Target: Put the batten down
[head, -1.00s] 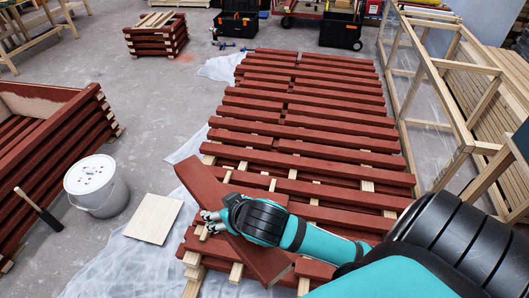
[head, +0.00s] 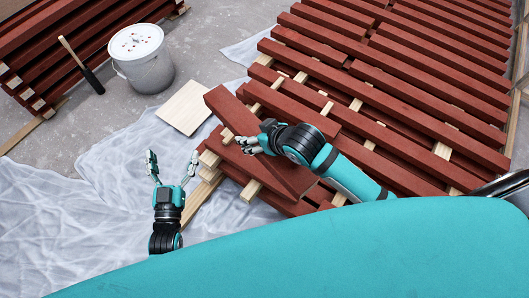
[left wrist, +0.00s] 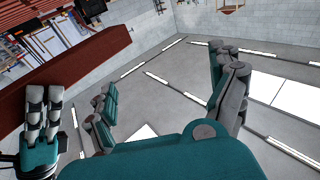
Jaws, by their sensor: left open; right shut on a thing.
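The red-brown batten (head: 226,108) lies slantwise over the near left end of a stack of red battens (head: 350,118) in the head view. My right gripper (head: 248,145) is shut on its middle. Whether the batten touches the stack cannot be told. My left gripper (head: 172,166) is open and empty, fingers pointing up, left of the stack and apart from the batten. In the left wrist view, the open left fingers (left wrist: 168,98) have nothing between them. The batten (left wrist: 75,70) and my right gripper (left wrist: 45,112) show at the left there.
Pale spacer sticks (head: 252,190) separate the stack's layers. A pale board (head: 186,108) and plastic sheeting (head: 110,170) lie to its left.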

